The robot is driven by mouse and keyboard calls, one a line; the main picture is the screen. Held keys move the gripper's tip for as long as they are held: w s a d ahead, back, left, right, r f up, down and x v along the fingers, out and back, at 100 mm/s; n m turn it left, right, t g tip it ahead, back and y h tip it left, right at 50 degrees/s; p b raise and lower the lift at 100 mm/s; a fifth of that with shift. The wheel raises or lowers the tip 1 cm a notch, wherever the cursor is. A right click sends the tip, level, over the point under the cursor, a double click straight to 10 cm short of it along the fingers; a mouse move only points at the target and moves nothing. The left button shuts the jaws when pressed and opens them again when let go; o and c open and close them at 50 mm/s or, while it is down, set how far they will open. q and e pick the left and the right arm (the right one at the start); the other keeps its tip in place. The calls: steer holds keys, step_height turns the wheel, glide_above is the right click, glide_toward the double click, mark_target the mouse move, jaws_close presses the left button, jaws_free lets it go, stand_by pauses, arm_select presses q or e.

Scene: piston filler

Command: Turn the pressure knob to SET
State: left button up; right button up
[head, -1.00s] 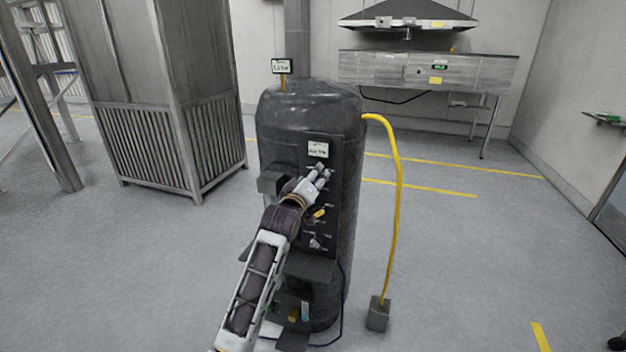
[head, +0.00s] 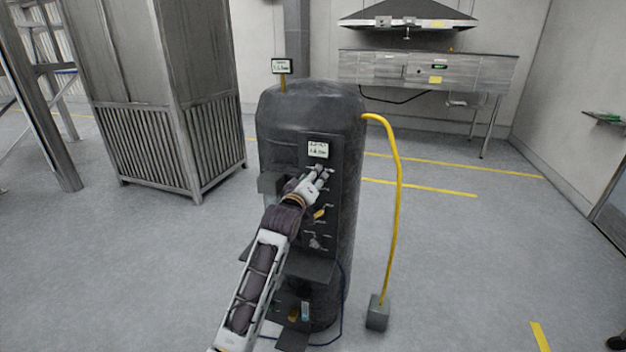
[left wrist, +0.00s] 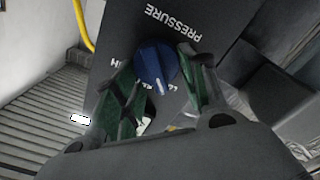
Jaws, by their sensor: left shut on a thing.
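The pressure knob (left wrist: 155,66) is blue with a white pointer line and sits on a dark panel under the upside-down word PRESSURE in the left wrist view. My left gripper (left wrist: 157,72) is shut on the knob, with a green-padded finger on either side. The pointer's white line is toward the gripper side of the knob; lettering around it is partly hidden by the fingers. In the head view my left gripper (head: 318,176) is at the upper part of the control panel (head: 328,192), just below a small lit display (head: 318,150). My right gripper is not in view.
The panel is on a dark cylindrical tank (head: 300,104). A yellow hose (head: 397,200) runs from its right side to a grey block (head: 377,313) on the floor. A small shelf (head: 310,268) juts out below the panel. Open floor lies to the right.

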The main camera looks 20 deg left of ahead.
arm_select(q)
steer(key=shift+r+m+p, duration=0.2)
steer(key=shift+m+p, duration=0.6)
steer(key=shift+m, duration=0.1)
steer(key=shift+d+m+p, duration=0.15)
steer(key=shift+m+p, duration=0.7)
steer(key=shift+m, duration=0.15)
steer(key=shift+r+m, duration=0.1)
steer(key=shift+m, duration=0.3)
steer(key=shift+d+m+p, duration=0.1)
steer(key=shift+m+p, duration=0.65)
steer(key=shift+m, duration=0.05)
steer(key=shift+d+m+p, duration=0.15)
steer(key=shift+m+p, duration=0.45)
steer(key=shift+m, duration=0.6)
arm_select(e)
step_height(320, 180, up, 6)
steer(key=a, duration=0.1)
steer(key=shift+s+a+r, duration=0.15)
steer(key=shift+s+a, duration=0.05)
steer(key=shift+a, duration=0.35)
arm_select(q)
steer(key=o, duration=0.9)
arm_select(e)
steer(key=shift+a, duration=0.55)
